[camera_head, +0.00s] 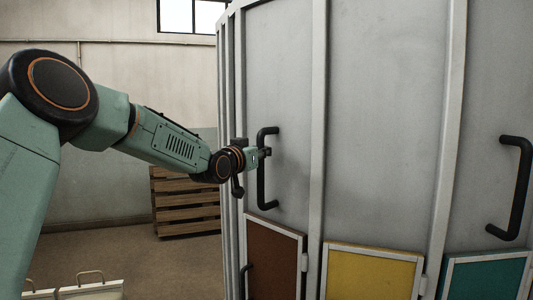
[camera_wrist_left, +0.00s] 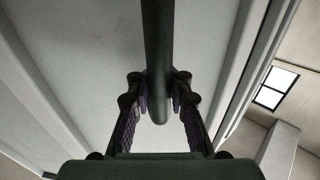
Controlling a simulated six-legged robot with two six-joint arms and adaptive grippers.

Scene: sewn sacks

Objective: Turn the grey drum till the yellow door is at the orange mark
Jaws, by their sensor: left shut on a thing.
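The large grey drum (camera_head: 385,100) fills the middle and right of the head view. Its yellow door (camera_head: 370,275) is low on the drum, between a brown door (camera_head: 273,258) on its left and a teal door (camera_head: 485,280) on its right. My left gripper (camera_head: 264,152) is shut on a black upright handle (camera_head: 262,185) above the brown door. In the left wrist view the handle (camera_wrist_left: 157,50) runs between the two fingers (camera_wrist_left: 160,100). I do not see the orange mark. My right gripper is not in view.
A second black handle (camera_head: 520,185) stands out from the drum at the right. A stack of wooden pallets (camera_head: 187,205) stands behind, by the wall. Pale items with handles (camera_head: 90,288) are at the lower left. Floor between them is clear.

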